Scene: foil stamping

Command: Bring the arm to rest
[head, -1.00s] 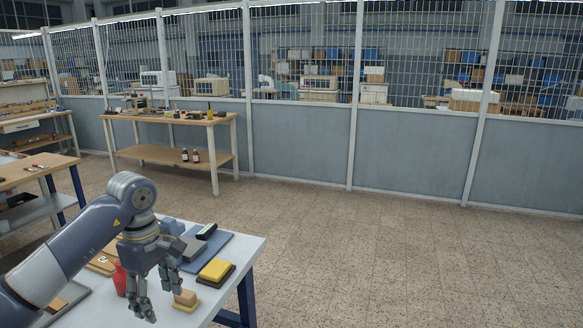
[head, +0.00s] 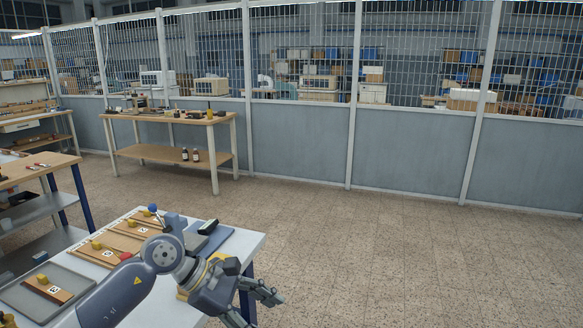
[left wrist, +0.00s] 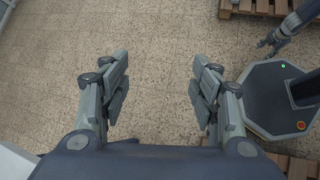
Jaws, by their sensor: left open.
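My left arm comes in from the left over the near end of the white workbench (head: 258,238). Its gripper (head: 262,306) is past the bench's right edge, low in the head view, with its fingers spread. The left wrist view shows the same gripper (left wrist: 160,78) open, with nothing between the fingers and only speckled floor below. My right gripper (left wrist: 268,43) shows small at the top right of that view; it is too small to tell its opening. It is not in the head view.
The bench holds wooden boards (head: 115,238), a grey tray (head: 20,294), a blue mat (head: 226,233) and small blocks. My arm hides its near part. A wooden pallet (left wrist: 245,8) lies on the floor. Open floor (head: 400,260) spreads to the right; a back table (head: 225,118) stands by the fence.

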